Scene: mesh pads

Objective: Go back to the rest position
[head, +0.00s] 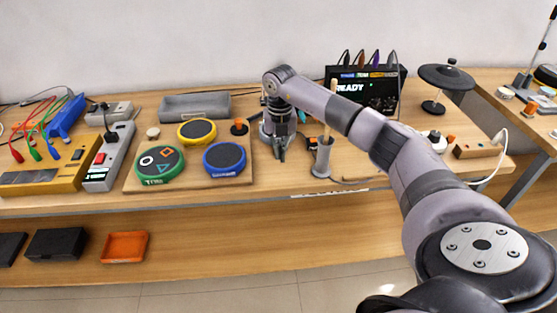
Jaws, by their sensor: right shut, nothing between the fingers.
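My right arm reaches in from the lower right over the table, and its gripper (281,150) points down over the wooden table (270,182). The gripper is shut and empty. It hangs just right of the board with the mesh pads and left of a grey holder (322,158) with a wooden stick upright in it. A small grey round item behind the gripper is partly hidden by it. My left gripper is out of view.
A wooden board (132,181) bears green (159,164), yellow (196,130) and blue (224,158) pads. A black box (380,98) with a lit "READY" screen stands behind my arm. A dark round disc on a stand (446,76) is at right. The table's front strip is mostly clear.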

